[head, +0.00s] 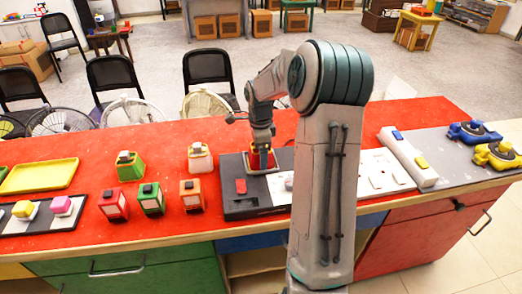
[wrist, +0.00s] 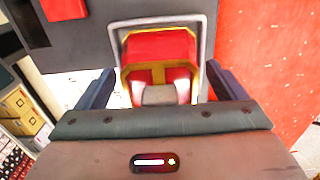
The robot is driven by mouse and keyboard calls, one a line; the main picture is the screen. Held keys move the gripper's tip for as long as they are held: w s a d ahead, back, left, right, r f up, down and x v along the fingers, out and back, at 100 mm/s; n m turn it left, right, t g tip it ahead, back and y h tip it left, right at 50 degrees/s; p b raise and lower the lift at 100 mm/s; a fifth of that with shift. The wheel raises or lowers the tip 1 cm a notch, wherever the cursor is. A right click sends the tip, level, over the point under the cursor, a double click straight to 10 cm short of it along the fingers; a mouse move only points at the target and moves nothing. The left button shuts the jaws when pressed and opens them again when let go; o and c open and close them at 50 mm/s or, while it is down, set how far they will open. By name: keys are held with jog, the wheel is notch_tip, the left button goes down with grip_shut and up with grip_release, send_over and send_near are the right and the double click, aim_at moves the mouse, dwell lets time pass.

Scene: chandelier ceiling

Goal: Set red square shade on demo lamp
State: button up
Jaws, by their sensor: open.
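A red square shade with yellow edges and a grey knob on top (wrist: 160,47) stands inside a pale square outline on a dark grey board (head: 240,173). In the head view the shade (head: 263,161) is partly covered by my gripper (head: 262,148). In the wrist view my gripper (wrist: 160,72) is open, its two dark fingers apart on either side of the shade, with gaps showing. A demo lamp under the shade cannot be made out. A red block (head: 241,186) lies on the same board, left of the shade.
Red (head: 113,205), green (head: 151,200) and orange (head: 192,196) lanterns stand left of the board. A white-and-orange lantern (head: 200,158) stands behind them. A white panel (head: 407,158) and blue (head: 473,133) and yellow (head: 497,155) devices are at right. Red counter (head: 300,123) behind is partly clear.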

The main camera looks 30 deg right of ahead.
notch_tip(320, 180, up, 12)
jog(key=s+a+r+n+t+h, duration=0.1)
jog(key=s+a+r+n, duration=0.2)
jog(key=s+a+n, duration=0.8)
jog(key=s+a+f+n+t, duration=0.1)
jog(key=s+a+f+n, duration=0.1)
jog(key=s+n, duration=0.3)
jog(key=s+a+f+n+y, duration=0.1)
jog(key=s+a+f+n, duration=0.1)
jog(key=s+n, duration=0.3)
jog(key=s, duration=0.4)
jog(key=shift+s+a+f+t, duration=0.15)
jog(key=shift+a+t, duration=0.15)
jog(key=shift+t, duration=0.1)
